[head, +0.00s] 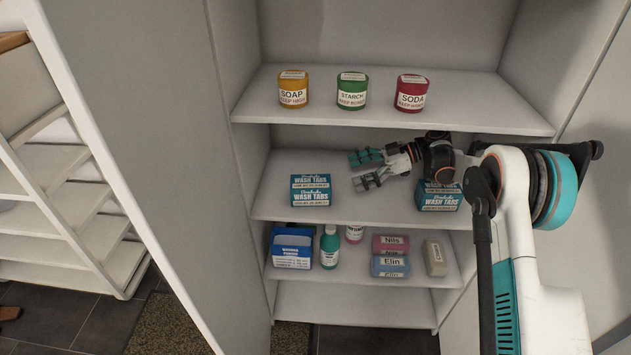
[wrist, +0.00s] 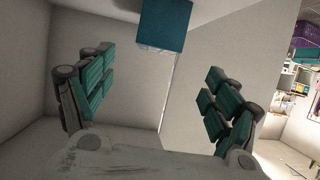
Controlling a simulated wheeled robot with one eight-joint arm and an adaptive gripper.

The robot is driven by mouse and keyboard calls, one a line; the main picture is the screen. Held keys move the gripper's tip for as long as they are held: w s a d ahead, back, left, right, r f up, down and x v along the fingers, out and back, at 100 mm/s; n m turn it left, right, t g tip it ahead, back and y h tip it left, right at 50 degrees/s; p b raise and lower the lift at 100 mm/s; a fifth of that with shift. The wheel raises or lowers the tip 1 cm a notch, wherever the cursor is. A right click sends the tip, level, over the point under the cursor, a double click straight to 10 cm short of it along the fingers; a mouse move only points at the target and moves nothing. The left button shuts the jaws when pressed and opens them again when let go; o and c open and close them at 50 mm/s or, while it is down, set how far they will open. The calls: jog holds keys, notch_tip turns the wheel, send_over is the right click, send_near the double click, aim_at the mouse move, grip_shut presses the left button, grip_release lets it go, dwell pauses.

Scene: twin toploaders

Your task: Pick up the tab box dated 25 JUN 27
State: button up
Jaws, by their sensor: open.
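Two blue WASH TABS boxes stand on the middle shelf in the head view: a left box (head: 311,190) and a right box (head: 438,196). The small date print on both is too small to read. My arm partly covers the right box. My gripper (head: 368,168) is open and empty over the same shelf, between the boxes, fingers pointing left toward the left box and apart from it. In the wrist view, my spread fingers (wrist: 160,95) show empty space between them, and a teal-blue box (wrist: 165,25) is at the top, beyond the fingertips.
The upper shelf (head: 395,118) bears a SOAP tub (head: 293,90), a STARCH tub (head: 352,92) and a SODA tub (head: 411,94). Below are a blue powder box (head: 292,249), a green bottle (head: 329,247) and name-labelled containers (head: 390,256). Cabinet walls close in both sides.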

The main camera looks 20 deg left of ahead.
aim_at(316, 184)
jog(key=b+x, duration=0.1)
jog(key=x, duration=1.2)
jog(key=shift+a+f, duration=0.25)
jog(key=shift+a, duration=0.05)
jog(key=c, duration=1.4)
